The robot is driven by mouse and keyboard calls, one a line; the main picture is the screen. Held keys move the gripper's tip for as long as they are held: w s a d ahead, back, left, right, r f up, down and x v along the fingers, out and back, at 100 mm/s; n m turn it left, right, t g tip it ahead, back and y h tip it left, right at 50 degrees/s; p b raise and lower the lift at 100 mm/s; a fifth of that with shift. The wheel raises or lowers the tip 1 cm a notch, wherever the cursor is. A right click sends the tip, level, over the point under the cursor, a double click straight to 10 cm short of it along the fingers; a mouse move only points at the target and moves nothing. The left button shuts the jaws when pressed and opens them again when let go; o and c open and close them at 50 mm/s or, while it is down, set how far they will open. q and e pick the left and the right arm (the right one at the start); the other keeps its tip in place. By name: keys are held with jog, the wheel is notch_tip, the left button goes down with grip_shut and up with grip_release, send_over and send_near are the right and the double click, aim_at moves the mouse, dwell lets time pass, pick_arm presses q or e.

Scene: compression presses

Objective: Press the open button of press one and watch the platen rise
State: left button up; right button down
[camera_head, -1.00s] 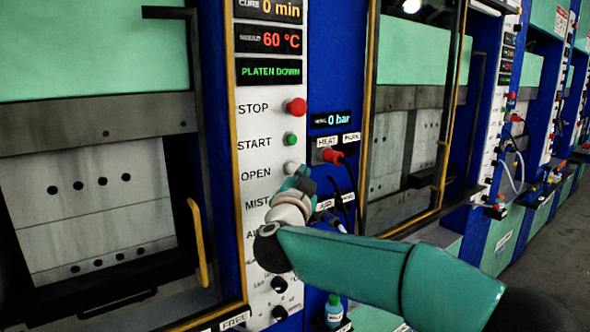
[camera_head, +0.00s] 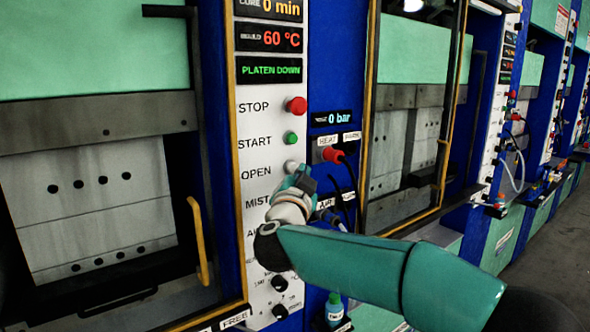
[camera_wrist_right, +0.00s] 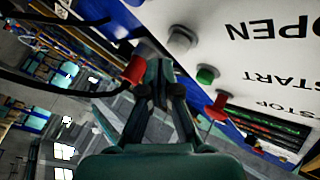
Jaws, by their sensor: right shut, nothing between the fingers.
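Press one's white control panel (camera_head: 265,130) has a red STOP button (camera_head: 296,105), a green START button (camera_head: 290,138) and a pale grey OPEN button (camera_head: 291,166). Its display (camera_head: 269,70) reads PLATEN DOWN. The platen (camera_head: 95,122) sits low, against the pale block below it. My right gripper (camera_head: 303,175) is shut and empty, just below the OPEN button. In the right wrist view, the fingers (camera_wrist_right: 153,68) are close to the grey OPEN button (camera_wrist_right: 182,39), with a visible gap in the picture; contact cannot be told. My left gripper is not in view.
A red plug (camera_head: 332,155) with dark cables sits right of the panel, near the gripper. Black knobs (camera_head: 279,284) are below my wrist. A yellow handle (camera_head: 197,240) stands left. More presses line the right, beside open floor (camera_head: 550,260).

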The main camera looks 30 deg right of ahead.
jog(key=shift+w+p, duration=0.3)
jog(key=shift+w, duration=0.1)
